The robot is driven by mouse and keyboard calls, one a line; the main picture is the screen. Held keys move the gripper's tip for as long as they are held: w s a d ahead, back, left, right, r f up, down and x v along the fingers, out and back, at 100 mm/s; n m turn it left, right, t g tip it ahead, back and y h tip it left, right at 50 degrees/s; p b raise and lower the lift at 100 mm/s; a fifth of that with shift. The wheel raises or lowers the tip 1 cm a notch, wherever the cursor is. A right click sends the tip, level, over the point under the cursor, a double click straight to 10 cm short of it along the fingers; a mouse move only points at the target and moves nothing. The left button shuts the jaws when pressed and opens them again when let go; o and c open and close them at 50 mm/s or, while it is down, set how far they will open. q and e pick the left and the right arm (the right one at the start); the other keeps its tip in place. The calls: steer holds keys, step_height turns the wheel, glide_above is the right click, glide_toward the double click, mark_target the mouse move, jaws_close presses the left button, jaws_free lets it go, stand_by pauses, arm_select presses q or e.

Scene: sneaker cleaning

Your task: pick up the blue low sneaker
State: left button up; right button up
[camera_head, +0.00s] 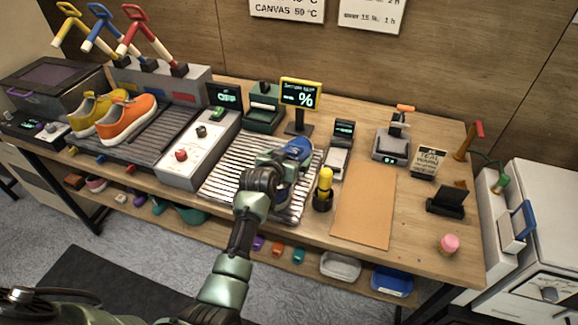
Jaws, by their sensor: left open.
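The blue low sneaker (297,151) is on the ribbed metal rack (235,162) in the middle of the workbench. My left arm reaches in from below. My left gripper (285,163) is open and right at the sneaker, its fingers over the near part of it. The gripper and wrist hide part of the shoe, so I cannot tell whether the fingers touch it. My right gripper is not in view.
A yellow sneaker (92,112) and an orange sneaker (127,120) stand at the left. A display (300,94) stands behind the blue sneaker, and a yellow-topped tool (324,184) stands close on its right. A tan mat (364,205) lies clear further right.

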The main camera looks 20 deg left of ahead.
arm_select(q)
steer(key=c, duration=1.7)
steer(key=shift+r, duration=0.1)
steer(key=shift+c, duration=0.8)
steer(key=shift+r, duration=0.1)
